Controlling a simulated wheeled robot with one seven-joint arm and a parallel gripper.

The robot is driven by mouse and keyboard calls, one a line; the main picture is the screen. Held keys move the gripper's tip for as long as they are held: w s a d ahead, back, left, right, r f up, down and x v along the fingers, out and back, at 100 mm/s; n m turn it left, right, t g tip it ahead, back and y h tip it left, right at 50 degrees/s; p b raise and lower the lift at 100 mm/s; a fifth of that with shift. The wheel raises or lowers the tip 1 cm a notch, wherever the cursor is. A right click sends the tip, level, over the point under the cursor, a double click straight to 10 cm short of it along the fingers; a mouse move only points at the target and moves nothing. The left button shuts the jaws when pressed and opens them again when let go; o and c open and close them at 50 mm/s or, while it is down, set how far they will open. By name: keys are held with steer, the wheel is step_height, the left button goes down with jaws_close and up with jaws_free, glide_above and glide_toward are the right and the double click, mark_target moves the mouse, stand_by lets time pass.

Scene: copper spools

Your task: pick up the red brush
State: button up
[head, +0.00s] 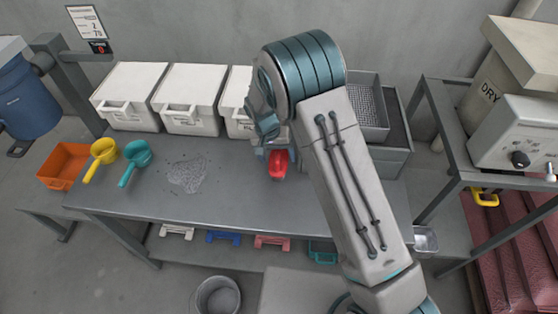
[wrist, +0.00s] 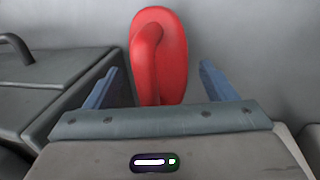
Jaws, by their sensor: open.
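The red brush (head: 278,165) is on the grey table (head: 235,208), below the white bins in the head view. In the wrist view the red brush (wrist: 160,55) shows as a rounded red body with a raised handle. My gripper (wrist: 168,85) is open, with one blue finger on each side of the brush and visible gaps between. In the head view my gripper (head: 272,150) is over the far part of the brush and partly hides it. The lower end of the brush is hidden by the gripper body in the wrist view.
White lidded bins (head: 190,98) stand along the back of the table. A yellow scoop (head: 101,157), a teal scoop (head: 137,160) and an orange tray (head: 64,165) are at the left. A grey crate (head: 368,105) stands at the right. The table front is clear.

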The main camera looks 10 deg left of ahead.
steer(key=c, duration=1.2)
steer(key=shift+o, duration=0.2)
steer(key=shift+r, duration=0.1)
